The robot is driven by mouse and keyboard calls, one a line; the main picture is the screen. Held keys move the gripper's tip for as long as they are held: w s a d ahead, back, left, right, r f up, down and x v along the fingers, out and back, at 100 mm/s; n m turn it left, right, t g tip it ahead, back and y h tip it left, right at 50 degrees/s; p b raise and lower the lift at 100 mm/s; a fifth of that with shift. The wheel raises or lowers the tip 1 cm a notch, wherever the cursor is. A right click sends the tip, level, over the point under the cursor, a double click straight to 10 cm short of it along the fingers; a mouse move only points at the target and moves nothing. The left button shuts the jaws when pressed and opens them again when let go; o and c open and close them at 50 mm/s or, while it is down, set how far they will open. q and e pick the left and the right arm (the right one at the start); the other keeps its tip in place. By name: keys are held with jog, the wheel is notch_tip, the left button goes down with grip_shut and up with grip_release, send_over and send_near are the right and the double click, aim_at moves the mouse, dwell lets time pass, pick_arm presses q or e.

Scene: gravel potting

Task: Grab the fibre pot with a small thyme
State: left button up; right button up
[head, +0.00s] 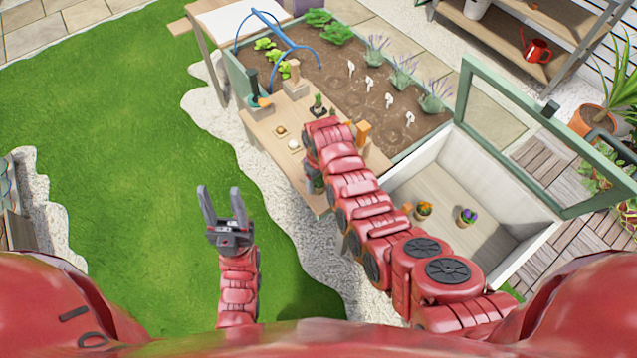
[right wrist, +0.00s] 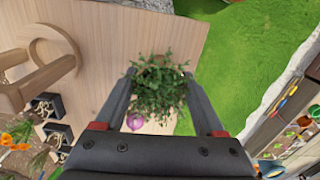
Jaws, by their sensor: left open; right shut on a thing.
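In the right wrist view, a small bushy green plant, the thyme (right wrist: 158,88), sits between the two fingers of my right gripper (right wrist: 163,97). The gripper is shut on its fibre pot, which the leaves mostly hide. In the head view my right arm reaches over the wooden bench, and its wrist covers most of the gripper. A bit of green (head: 316,184) shows below the wrist at the bench's near edge. My left gripper (head: 223,208) is open and empty, with its fingers pointing up in the picture, over the grass left of the bench.
The wooden bench (head: 262,128) carries a small potted plant (head: 318,106) and several small items. A purple round thing (right wrist: 134,121) lies near the thyme. A planter bed (head: 340,75) lies behind. A white cold frame (head: 445,200) with an open lid stands right, holding two flower pots.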

jog(key=c, duration=0.5)
jog(key=shift+r, duration=0.1)
